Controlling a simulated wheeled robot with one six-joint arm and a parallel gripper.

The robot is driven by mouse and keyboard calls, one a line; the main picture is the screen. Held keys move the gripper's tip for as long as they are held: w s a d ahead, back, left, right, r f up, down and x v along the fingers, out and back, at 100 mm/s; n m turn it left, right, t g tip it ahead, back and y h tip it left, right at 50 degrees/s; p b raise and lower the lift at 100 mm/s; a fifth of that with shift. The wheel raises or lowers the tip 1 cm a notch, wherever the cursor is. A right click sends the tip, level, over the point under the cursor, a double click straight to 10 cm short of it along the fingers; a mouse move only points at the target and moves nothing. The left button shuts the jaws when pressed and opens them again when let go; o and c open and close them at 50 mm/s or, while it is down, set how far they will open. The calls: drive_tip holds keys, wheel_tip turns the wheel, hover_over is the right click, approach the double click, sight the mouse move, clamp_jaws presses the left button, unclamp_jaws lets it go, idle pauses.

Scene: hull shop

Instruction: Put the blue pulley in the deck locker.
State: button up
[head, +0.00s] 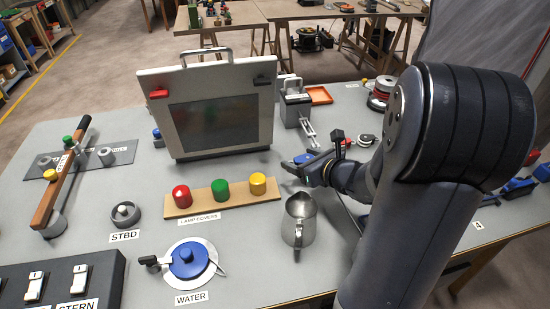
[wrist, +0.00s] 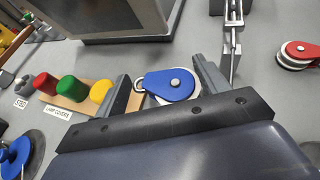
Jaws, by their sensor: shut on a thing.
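The blue pulley (wrist: 170,85), a teardrop plate with a pale centre pin and a ring at its left end, sits between the fingers of my gripper (wrist: 166,88) in the wrist view. In the head view, the blue pulley (head: 303,158) shows just left of my gripper (head: 318,167), beyond the steel jug. My gripper is shut on it. I cannot tell whether it touches the table. No thing is labelled deck locker; a grey upright case (head: 210,100) with a top handle, dark front panel and red and black latches stands left of my gripper.
A steel jug (head: 299,219) stands close in front of my gripper. Lamp covers in red, green and yellow stand on a wooden strip (head: 205,206). A chain shackle (head: 309,133) and a red pulley (head: 365,140) lie behind. A blue-topped valve (head: 188,260) is at the front.

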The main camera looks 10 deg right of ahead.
hover_over(276, 166)
drive_tip(key=shift+s+p, duration=0.1)
drive_tip(key=shift+p, duration=0.3)
wheel_tip(276, 166, down, 2)
drive_tip(key=shift+f+b, duration=0.25)
drive_tip(key=shift+b, duration=0.1)
wheel_tip(276, 166, down, 4)
drive_tip(key=shift+r, duration=0.2)
drive_tip(key=shift+w+f, duration=0.2)
drive_tip(key=shift+f, duration=0.25)
drive_tip(key=shift+f+b, duration=0.25)
drive_tip(key=shift+b, duration=0.2)
drive_tip(key=o, duration=1)
drive_tip(key=shift+r, duration=0.1)
